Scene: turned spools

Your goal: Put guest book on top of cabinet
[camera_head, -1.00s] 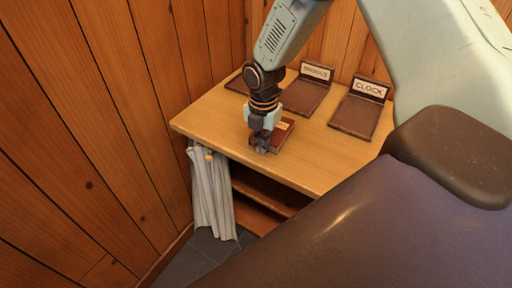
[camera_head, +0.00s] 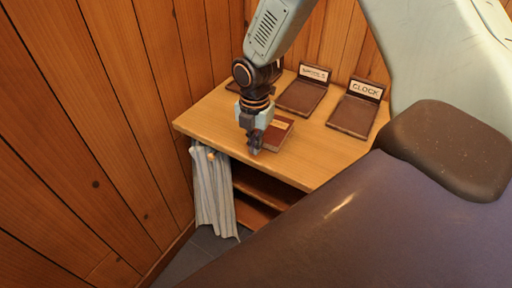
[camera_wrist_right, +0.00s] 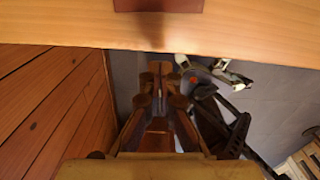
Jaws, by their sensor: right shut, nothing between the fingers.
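The guest book (camera_head: 278,133), a dark red-brown book with a pale label, lies flat on the light wooden top of the cabinet (camera_head: 300,168), near its front edge. In the right wrist view part of a red-brown thing, apparently the book (camera_wrist_right: 158,5), shows at the top edge. My right gripper (camera_head: 255,149) is shut and empty, pointing down just left of the book near the front edge. In the right wrist view my right gripper (camera_wrist_right: 162,75) is in front of the floor, apart from the book. My left gripper is not in view.
Dark trays with upright signs stand behind on the cabinet top, one (camera_head: 355,115) reading CLOCK and another (camera_head: 303,95) beside it. Plank walls close in the left and back.

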